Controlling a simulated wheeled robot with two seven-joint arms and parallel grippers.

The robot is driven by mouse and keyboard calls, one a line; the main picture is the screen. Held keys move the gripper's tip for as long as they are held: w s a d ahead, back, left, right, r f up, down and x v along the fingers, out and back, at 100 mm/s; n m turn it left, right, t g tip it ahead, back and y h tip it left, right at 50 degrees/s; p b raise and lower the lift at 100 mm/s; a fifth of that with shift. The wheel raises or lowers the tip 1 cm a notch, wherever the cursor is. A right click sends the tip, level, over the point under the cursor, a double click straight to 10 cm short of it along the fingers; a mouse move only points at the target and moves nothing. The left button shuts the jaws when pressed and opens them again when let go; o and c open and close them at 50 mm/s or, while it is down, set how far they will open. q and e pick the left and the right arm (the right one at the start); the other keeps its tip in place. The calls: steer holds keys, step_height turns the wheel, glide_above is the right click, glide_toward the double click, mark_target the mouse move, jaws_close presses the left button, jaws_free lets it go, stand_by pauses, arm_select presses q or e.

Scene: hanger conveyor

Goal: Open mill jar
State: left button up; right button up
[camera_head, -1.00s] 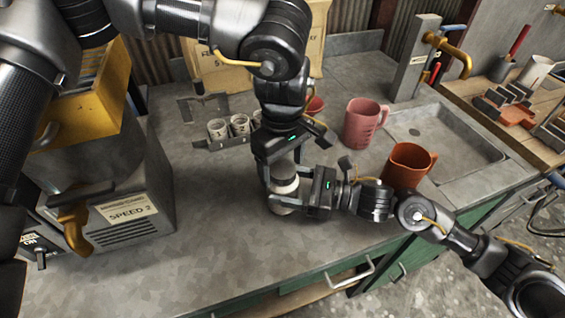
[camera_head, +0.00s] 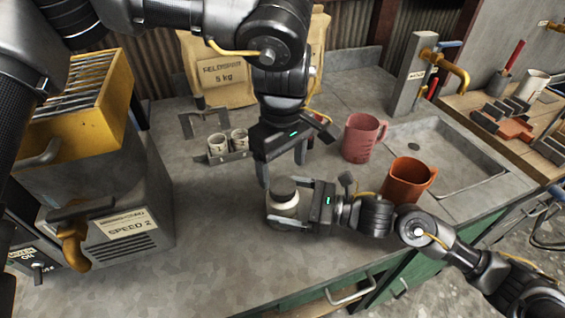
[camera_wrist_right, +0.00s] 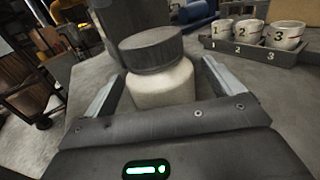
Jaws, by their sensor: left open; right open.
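The mill jar (camera_head: 284,209) is a small white pot standing upright on the grey worktop. Its dark lid (camera_head: 284,187) sits on top; whether it is loose cannot be told. The right wrist view shows the white body (camera_wrist_right: 163,86) and grey lid (camera_wrist_right: 151,48) close up. My right gripper (camera_head: 285,206) is open, low down, with a finger on each side of the jar body. Gaps show beside the jar in the wrist view. My left gripper (camera_head: 283,170) is open and empty, pointing down just above the lid.
A mill machine (camera_head: 115,215) with a yellow hopper stands at left. Numbered cups (camera_head: 228,143), a feldspar bag (camera_head: 225,82), a pink jug (camera_head: 362,137) and an orange jug (camera_head: 408,180) stand behind and right. The front-left worktop is clear.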

mark_target(283, 186)
steer(key=shift+d, duration=0.1)
arm_select(q)
steer(key=shift+f, duration=0.2)
arm_select(e)
steer(key=shift+d+f, duration=0.15)
steer(key=shift+d, duration=0.2)
arm_select(q)
step_height(283, 186, down, 3)
steer(key=b, duration=0.3)
steer(key=shift+r, duration=0.15)
arm_select(e)
steer(key=d, duration=0.3)
steer(key=s+d, duration=0.1)
steer(key=d, duration=0.4)
steer(key=shift+s+d, duration=0.5)
steer(key=shift+d, duration=0.4)
arm_select(q)
steer(key=shift+s+d, duration=0.1)
arm_select(e)
steer(key=shift+r, duration=0.2)
